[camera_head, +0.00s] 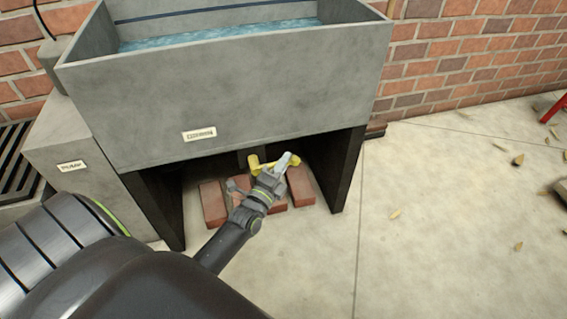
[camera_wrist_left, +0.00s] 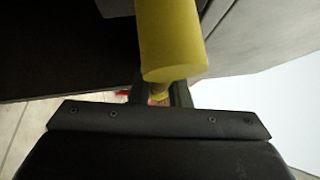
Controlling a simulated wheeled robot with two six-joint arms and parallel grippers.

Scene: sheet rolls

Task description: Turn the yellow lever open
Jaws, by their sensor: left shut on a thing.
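The yellow lever (camera_head: 254,162) shows under the grey basin, near the front of the dark space between its supports. My left gripper (camera_head: 283,166) reaches in from below and is shut on the lever. In the left wrist view a thick yellow cylinder (camera_wrist_left: 172,40) comes down from the top edge to the middle, in front of the fingers. A thinner yellow part lies between the fingers (camera_wrist_left: 160,92). The gripper hides part of the lever in the head view. My right gripper is not in view.
The grey basin (camera_head: 240,98) holds blue water and stands on dark side supports (camera_head: 347,170). Several red bricks (camera_head: 213,203) lie on the floor under it. A grey block (camera_head: 85,150) stands at the left. The paved floor (camera_head: 430,230) at the right is mostly clear, with scattered leaves.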

